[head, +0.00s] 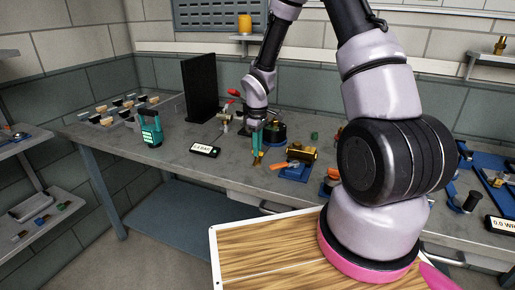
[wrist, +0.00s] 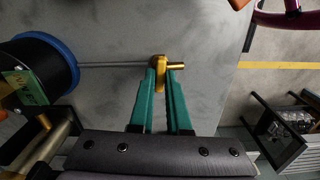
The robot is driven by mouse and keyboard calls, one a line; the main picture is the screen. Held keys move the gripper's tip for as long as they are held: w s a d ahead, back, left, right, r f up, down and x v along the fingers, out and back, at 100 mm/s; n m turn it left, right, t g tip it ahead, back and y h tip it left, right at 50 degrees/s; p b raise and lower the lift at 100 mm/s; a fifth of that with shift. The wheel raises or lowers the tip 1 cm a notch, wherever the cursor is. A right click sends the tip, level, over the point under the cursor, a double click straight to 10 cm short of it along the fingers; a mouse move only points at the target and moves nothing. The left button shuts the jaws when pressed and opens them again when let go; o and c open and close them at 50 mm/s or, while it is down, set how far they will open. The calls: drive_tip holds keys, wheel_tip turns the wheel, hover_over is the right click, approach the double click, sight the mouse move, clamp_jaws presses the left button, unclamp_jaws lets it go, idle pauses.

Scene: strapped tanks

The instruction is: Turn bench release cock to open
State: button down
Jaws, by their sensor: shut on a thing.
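My gripper (head: 258,157) is low over the grey workbench (head: 225,168) in the head view, its green fingers pointing down. In the wrist view my gripper (wrist: 160,72) is shut on a brass fitting (wrist: 160,66) at the end of a thin grey rod (wrist: 110,65). The rod runs left to a black drum (wrist: 38,72) with a blue rim. I cannot tell for certain whether this fitting belongs to the bench release cock. A brass valve body (head: 301,152) with an orange lever on a blue base stands just right of my gripper in the head view.
A green handheld device (head: 151,130) and a white-labelled display (head: 205,149) are left of my gripper. A black upright panel (head: 200,88) stands behind them. My arm hides part of the bench on the right. A wooden board (head: 265,255) is in front.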

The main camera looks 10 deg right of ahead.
drive_tip(key=shift+n, duration=0.5)
drive_tip(key=c, duration=0.9)
unclamp_jaws()
drive_tip(key=shift+r, duration=0.1)
wheel_tip(320, 180, up, 11)
drive_tip(key=shift+f, duration=0.2)
